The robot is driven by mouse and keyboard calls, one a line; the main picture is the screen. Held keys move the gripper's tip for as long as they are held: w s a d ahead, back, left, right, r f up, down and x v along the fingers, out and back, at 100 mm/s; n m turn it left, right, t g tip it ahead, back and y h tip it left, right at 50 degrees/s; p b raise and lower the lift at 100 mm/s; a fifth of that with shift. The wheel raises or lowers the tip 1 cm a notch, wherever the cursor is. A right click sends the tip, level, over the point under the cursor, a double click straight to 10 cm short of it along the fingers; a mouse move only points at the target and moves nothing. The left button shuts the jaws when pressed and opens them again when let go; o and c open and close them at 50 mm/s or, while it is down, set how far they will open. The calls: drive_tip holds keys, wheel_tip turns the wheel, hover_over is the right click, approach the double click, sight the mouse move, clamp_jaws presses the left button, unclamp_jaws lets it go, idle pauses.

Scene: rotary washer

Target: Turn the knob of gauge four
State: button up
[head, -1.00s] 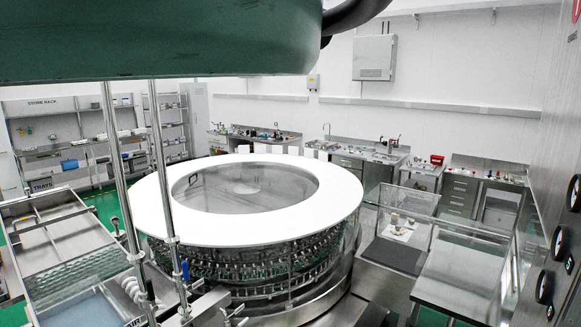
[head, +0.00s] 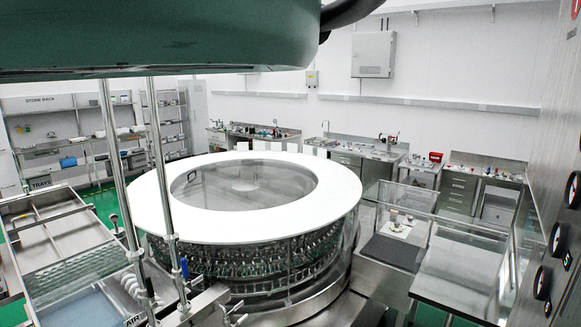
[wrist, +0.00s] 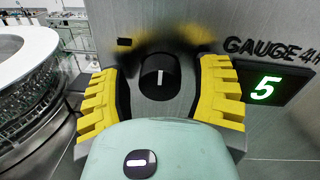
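In the wrist view, the knob of gauge four (wrist: 158,77) is round and black with a white pointer line standing nearly upright. My gripper is not visible in the head view.
A large round machine with a white ring top (head: 240,230) stands left of the panel. The panel with several black knobs (head: 559,240) runs along the right edge of the head view. A metal table (head: 460,275) and a glass-sided case (head: 400,245) stand between them.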

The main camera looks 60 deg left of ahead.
drive_tip(key=c, duration=1)
drive_tip(key=shift+n, duration=0.3)
drive_tip(key=n+b, duration=0.1)
drive_tip(key=n, duration=0.1)
drive_tip(key=shift+a+f+n, duration=0.1)
drive_tip(key=shift+n, duration=0.3)
drive_tip(key=n+b, duration=0.2)
drive_tip(key=n, duration=0.1)
drive_tip(key=shift+f+n, duration=0.1)
drive_tip(key=shift+n, duration=0.2)
drive_tip(key=n+b, duration=0.5)
drive_tip(key=b, duration=0.1)
drive_tip(key=shift+f+h+b, duration=0.1)
drive_tip(key=shift+h+b, duration=0.2)
drive_tip(key=shift+h, duration=0.1)
drive_tip(key=shift+r+n+b, duration=0.25)
drive_tip(key=shift+n+b, duration=0.85)
drive_tip(key=shift+b, duration=0.05)
clamp_jaws()
drive_tip(key=shift+a, duration=0.1)
